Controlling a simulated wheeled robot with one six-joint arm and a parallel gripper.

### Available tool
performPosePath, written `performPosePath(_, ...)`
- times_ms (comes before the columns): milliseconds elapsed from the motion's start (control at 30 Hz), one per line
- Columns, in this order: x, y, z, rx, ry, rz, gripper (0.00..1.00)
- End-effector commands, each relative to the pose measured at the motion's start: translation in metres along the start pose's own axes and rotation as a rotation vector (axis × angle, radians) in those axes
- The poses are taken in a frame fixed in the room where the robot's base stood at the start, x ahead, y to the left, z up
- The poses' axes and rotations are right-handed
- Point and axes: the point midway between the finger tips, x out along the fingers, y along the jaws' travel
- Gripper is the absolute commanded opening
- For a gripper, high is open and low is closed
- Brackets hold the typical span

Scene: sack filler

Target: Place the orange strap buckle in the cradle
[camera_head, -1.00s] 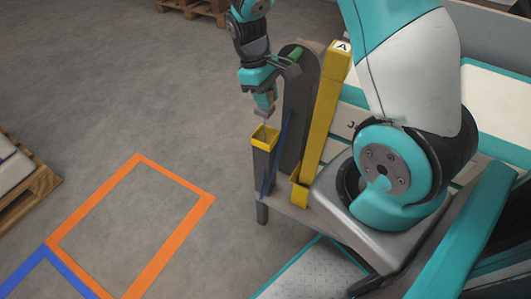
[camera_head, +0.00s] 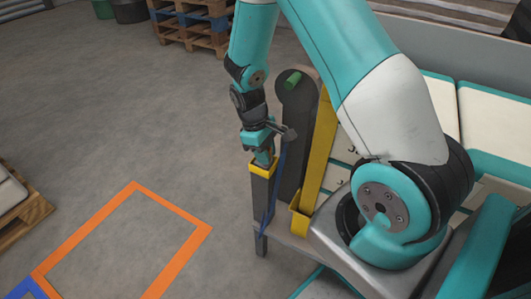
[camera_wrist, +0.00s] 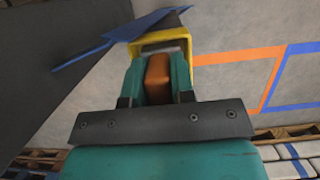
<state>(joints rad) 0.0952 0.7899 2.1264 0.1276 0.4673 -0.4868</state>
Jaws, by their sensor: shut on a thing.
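The orange strap buckle (camera_wrist: 158,78) is between the two teal fingers of my gripper (camera_wrist: 155,72) in the wrist view. My gripper is shut on it. In the head view my gripper (camera_head: 264,160) points down at the yellow-rimmed mouth of a dark grey upright box, which looks like the cradle (camera_head: 262,198). The fingertips are at or just inside the rim; the exact depth cannot be told. The yellow rim (camera_wrist: 160,42) shows just beyond the fingers in the wrist view. The buckle is mostly hidden by the fingers in the head view.
A blue strap (camera_head: 277,180) runs beside the box. A dark rounded panel with a green knob (camera_head: 294,81) and a yellow post (camera_head: 318,165) stand close on the right. Open floor with an orange outline (camera_head: 182,264) lies to the left.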

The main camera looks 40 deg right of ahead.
Motion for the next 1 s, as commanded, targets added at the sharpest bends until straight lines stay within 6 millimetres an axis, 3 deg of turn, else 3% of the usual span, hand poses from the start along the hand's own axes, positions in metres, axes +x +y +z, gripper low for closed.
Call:
performPosePath(133,0.003,0.0,-0.001,0.0,-0.001,0.0,0.0)
performPosePath(167,0.003,0.0,-0.001,0.0,0.0,0.0,0.25)
performPosePath(267,0.002,0.0,-0.001,0.0,0.0,0.0,0.48)
performPosePath(633,-0.005,0.0,0.0,0.0,0.001,0.001,0.49)
performPosePath(1000,-0.081,0.0,0.0,0.0,0.003,0.002,0.49)
